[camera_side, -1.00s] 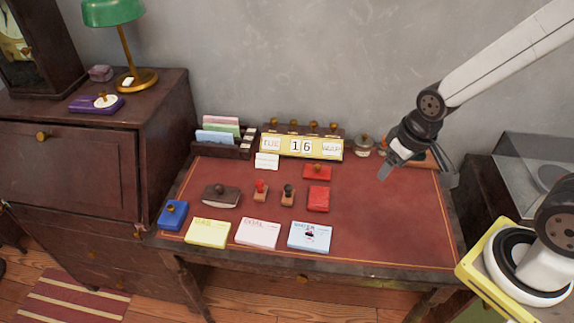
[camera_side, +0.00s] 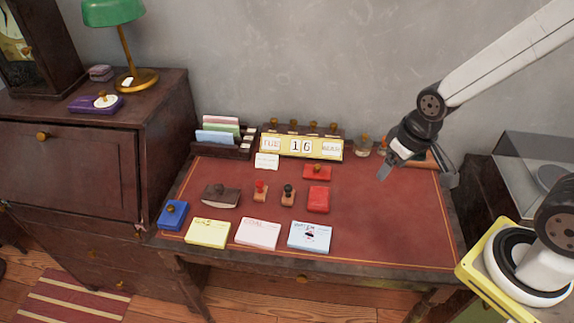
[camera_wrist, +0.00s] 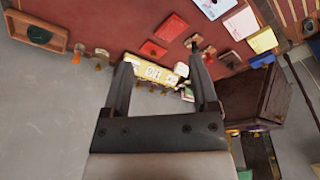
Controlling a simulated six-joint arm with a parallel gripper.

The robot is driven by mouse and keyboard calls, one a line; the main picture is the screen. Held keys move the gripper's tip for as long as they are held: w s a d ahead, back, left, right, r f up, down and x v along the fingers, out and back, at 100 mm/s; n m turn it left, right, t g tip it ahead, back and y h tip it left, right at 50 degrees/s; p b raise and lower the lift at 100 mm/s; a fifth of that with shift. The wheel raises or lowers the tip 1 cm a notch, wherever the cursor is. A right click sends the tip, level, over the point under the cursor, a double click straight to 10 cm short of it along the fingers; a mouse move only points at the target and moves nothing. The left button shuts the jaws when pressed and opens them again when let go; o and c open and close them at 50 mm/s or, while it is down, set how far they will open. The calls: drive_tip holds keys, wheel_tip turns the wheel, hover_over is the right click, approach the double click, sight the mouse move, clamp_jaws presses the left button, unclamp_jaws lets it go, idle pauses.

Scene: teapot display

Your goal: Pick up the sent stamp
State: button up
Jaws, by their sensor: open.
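Two small wooden hand stamps stand upright side by side near the middle of the desk. One has a red knob (camera_side: 260,190) and the other a black knob (camera_side: 288,194). I cannot read which is the sent stamp. In the wrist view, small stamps (camera_wrist: 193,41) show near the tip of the right finger, partly hidden. My gripper (camera_side: 384,172) hangs above the right part of the desk, well to the right of both stamps. In the wrist view my gripper (camera_wrist: 161,57) has its fingers apart with nothing held between them.
A red pad (camera_side: 318,199) lies right of the stamps, a smaller red block (camera_side: 317,172) behind it. A dark blotter (camera_side: 221,196) is left. Yellow (camera_side: 208,233), pink (camera_side: 258,233) and blue (camera_side: 310,237) cards lie in front. A calendar (camera_side: 301,145) stands behind. The desk's right side (camera_side: 385,225) is clear.

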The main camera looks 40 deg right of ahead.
drive_tip(key=m+g, duration=0.3)
drive_tip(key=m, duration=1.5)
hover_over(289, 185)
wheel_tip(289, 185, down, 14)
drive_tip(key=shift+s+f, duration=0.1)
drive_tip(key=shift+f, duration=0.3)
drive_tip(key=shift+f, duration=0.1)
drive_tip(key=shift+f, duration=1.15)
